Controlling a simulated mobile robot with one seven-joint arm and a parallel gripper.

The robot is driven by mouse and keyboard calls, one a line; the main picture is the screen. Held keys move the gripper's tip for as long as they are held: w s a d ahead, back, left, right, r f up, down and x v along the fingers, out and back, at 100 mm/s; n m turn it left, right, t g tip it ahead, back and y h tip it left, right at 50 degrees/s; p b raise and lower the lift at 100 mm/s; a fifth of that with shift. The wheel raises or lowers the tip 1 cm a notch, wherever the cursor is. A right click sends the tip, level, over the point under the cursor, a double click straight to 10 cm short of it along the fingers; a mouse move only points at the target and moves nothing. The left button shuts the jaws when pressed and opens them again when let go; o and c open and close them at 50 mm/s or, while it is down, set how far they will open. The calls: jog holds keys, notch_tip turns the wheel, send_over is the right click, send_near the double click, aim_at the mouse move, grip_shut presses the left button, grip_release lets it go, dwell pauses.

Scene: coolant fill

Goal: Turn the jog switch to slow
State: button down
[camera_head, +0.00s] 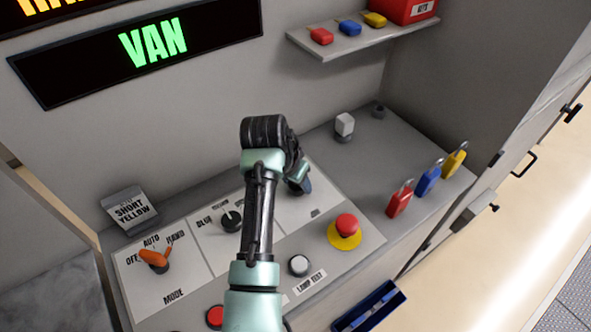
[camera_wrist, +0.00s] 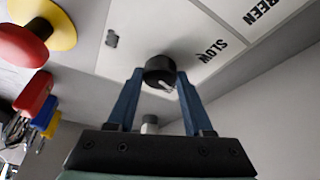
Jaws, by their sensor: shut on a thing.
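The jog switch is a black round knob (camera_wrist: 160,70) with a pale pointer mark, on a white panel plate in the wrist view. The word SLOW (camera_wrist: 212,50) is printed to the right of it there. My gripper (camera_wrist: 158,78) has one blue finger on each side of the knob and is shut on it. In the head view my gripper (camera_head: 299,184) is at the right plate of the sloped panel. My arm and fingers hide most of the jog switch there. I cannot tell exactly which label the pointer faces.
A red mushroom button (camera_head: 346,224) on a yellow base is close to the right. A black selector (camera_head: 232,220) and an orange-handled MODE switch (camera_head: 155,258) are to the left. Several padlocks (camera_head: 428,182) stand at the right edge. A shelf (camera_head: 350,42) hangs above.

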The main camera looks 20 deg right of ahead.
jog(key=n+p, duration=0.2)
jog(key=n+t+y+p, duration=0.1)
jog(key=shift+s+d+r+n, duration=0.1)
jog(key=shift+d+r+n, duration=0.05)
jog(key=shift+r+n, duration=0.2)
jog(key=n+y+p, duration=0.1)
jog(key=n+p, duration=0.1)
jog(key=shift+d+f+n+t, duration=0.1)
jog(key=shift+f+n+t, duration=0.05)
jog(key=shift+n+t, duration=0.2)
jog(key=n+y+p, duration=0.1)
jog(key=n, duration=0.2)
jog(key=shift+d+f, duration=0.1)
jog(key=shift+n+y, duration=0.8)
jog(key=shift+n, duration=0.9)
jog(key=shift+c, duration=1.5)
grip_release()
